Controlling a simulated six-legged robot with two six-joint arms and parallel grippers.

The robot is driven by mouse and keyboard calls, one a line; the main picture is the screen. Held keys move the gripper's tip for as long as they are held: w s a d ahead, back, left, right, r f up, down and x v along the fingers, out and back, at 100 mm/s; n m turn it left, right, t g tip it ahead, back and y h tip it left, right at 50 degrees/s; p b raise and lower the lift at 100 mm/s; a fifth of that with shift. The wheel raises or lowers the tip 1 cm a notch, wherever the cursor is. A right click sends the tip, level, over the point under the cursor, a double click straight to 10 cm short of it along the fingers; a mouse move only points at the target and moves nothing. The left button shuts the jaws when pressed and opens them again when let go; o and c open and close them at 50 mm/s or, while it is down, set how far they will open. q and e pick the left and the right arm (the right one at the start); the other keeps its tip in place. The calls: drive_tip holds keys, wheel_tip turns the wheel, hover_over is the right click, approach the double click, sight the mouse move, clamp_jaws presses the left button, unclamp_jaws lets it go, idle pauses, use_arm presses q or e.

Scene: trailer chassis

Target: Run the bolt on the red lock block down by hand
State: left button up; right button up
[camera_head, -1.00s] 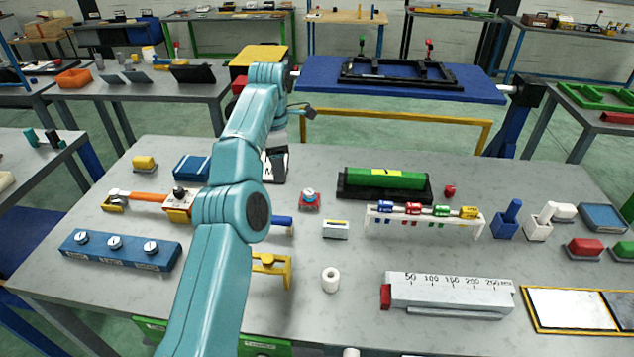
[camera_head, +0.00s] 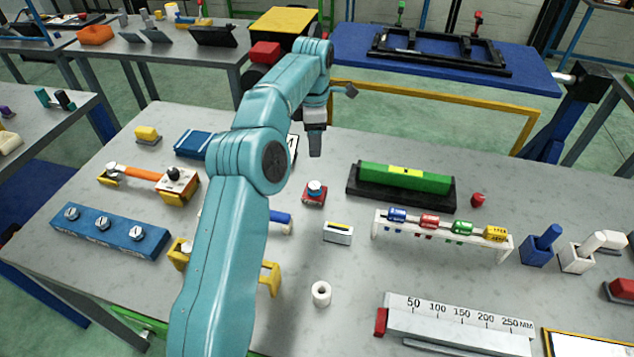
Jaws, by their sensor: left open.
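A small red block (camera_head: 314,199) sits on the grey workbench, near the middle. A round, silver bolt-like head with a blue band (camera_head: 316,187) stands on top of it. Its thread and seating depth are too small to make out. My left gripper (camera_head: 316,152) hangs just behind and above the block, pointing down. It is open and appears empty, apart from the bolt head; the gap between its fingers is hard to see from here. My right gripper is not in view.
A green bar in a black tray (camera_head: 401,187) lies to the right. A white rack (camera_head: 442,234) holds coloured cylinders. A small white block (camera_head: 338,233) and a white ring (camera_head: 321,293) stand in front. A blue bolt block (camera_head: 108,231) lies left.

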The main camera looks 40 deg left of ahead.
use_arm(q)
wheel_tip(320, 180, down, 2)
drive_tip(key=s+d, duration=0.2)
hover_over(313, 186)
drive_tip(key=a, duration=0.1)
drive_tip(key=f, duration=0.7)
drive_tip(key=shift+w+f, duration=0.1)
drive_tip(key=shift+w, duration=0.25)
drive_tip(key=shift+s+d+f, duration=0.5)
drive_tip(key=shift+d+f, duration=0.1)
drive_tip(key=shift+f, duration=0.15)
drive_tip(key=shift+s+f, duration=0.1)
drive_tip(key=shift+f, duration=0.2)
drive_tip(key=shift+w+a+f, duration=0.45)
drive_tip(key=shift+w+f, duration=0.15)
drive_tip(key=shift+f, duration=0.25)
drive_tip(key=shift+s+d+r, duration=0.2)
drive_tip(key=shift+d+r, duration=0.05)
drive_tip(key=shift+s+d+r, duration=0.15)
drive_tip(key=shift+s+r, duration=0.05)
drive_tip(key=c, duration=0.4)
drive_tip(key=shift+f, duration=0.1)
drive_tip(key=c, duration=0.5)
drive_tip(key=shift+w+a+f, duration=0.15)
drive_tip(key=shift+a+f, duration=0.05)
drive_tip(key=shift+a, duration=0.05)
drive_tip(key=shift+c, duration=0.8)
drive_tip(key=shift+d, duration=0.15)
